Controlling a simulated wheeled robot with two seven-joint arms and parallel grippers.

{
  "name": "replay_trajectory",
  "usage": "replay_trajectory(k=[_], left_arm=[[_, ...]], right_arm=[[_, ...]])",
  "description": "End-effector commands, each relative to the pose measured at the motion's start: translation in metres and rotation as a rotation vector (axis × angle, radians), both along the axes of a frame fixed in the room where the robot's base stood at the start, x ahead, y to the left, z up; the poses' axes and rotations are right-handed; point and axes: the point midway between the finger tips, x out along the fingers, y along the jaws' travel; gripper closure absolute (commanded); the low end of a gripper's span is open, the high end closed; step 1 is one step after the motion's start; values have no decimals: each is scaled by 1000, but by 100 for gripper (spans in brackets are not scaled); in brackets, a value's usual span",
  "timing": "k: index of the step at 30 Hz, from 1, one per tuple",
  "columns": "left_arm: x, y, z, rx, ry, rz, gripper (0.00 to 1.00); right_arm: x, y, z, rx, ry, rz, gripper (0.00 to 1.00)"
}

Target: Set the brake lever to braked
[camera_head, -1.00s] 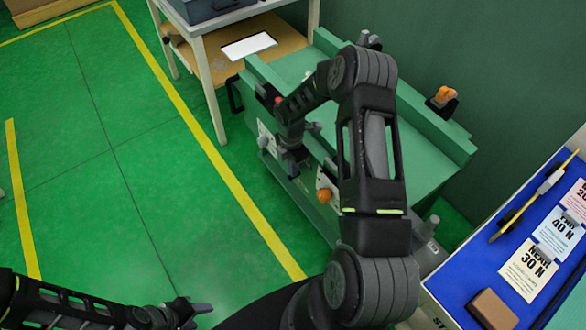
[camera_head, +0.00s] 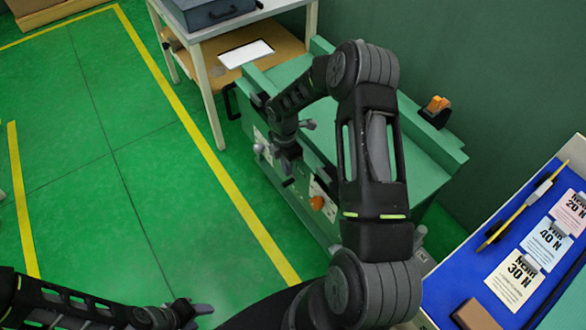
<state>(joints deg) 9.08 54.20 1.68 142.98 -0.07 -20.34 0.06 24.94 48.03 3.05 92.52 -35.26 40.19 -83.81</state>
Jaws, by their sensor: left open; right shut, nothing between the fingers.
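A green cart (camera_head: 420,165) stands in the middle, with a light control panel on its left-facing side. An orange ball knob (camera_head: 317,202) sits low on that panel, and a grey knob (camera_head: 258,149) sits further along it. I cannot tell for sure which of these is the brake lever, or its setting. My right gripper (camera_head: 288,162) is shut and empty, in front of the panel between the two knobs; contact cannot be made out. My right arm hides much of the cart. My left gripper (camera_head: 190,312) is open and empty, low over the floor at the bottom.
A white table (camera_head: 240,14) with a dark case (camera_head: 207,10) and a lower shelf stands behind the cart. An orange-and-black item (camera_head: 436,108) is at the cart's far right edge. A blue board (camera_head: 470,270) with cards is at right. The green floor at left is clear.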

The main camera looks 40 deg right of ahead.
Motion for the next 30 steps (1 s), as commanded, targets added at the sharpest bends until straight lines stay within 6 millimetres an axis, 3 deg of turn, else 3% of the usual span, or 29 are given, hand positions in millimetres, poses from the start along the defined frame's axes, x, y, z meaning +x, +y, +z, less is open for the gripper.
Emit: replay_trajectory(k=[6,13,26,30], left_arm=[[0,0,-8,0,0,1,54],[0,0,-11,0,0,0,54],[0,0,-11,0,-1,0,54],[0,0,-11,0,-1,0,65]], right_arm=[[-3,-2,49,-2,-5,-1,100],[-7,-2,86,-1,-3,-2,100],[-8,-2,97,-1,0,0,100],[-9,7,91,11,-2,-19,100]])
